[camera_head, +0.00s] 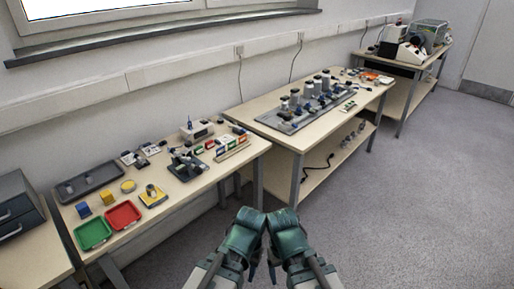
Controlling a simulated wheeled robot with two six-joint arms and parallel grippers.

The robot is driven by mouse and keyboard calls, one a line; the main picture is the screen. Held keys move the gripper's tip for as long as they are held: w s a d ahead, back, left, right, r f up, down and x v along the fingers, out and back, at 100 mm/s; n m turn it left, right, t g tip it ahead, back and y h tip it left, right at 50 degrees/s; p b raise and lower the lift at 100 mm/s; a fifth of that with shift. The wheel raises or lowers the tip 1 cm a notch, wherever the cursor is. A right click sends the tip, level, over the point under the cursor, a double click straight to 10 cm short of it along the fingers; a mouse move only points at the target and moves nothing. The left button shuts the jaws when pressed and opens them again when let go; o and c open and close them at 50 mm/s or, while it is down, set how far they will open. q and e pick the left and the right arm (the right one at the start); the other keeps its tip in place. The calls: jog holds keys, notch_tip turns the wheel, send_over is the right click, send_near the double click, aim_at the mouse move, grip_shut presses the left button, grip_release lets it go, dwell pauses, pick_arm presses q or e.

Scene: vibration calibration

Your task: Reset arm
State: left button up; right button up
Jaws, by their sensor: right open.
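My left arm and my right arm come in from the bottom of the head view, with their teal parts side by side. My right gripper (273,270) hangs in front of the grey floor, apart from the tables. It is open, and nothing shows in it. My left gripper (252,269) is close beside it, largely hidden by its own arm, and its jaws are too small to read. The left worktable (205,195) and the middle worktable (290,141) stand beyond both grippers.
The left table holds a green tray (93,233), a red tray (123,215) and a grey tray (89,181). The middle table carries a dark plate (268,119) with several cylinders. A grey drawer cabinet (18,210) is at far left. Open floor (420,200) lies to the right.

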notch_tip(320, 180, up, 15)
jog(key=p, duration=1.3)
jog(key=shift+p, duration=0.4)
jog(key=shift+r, duration=0.1)
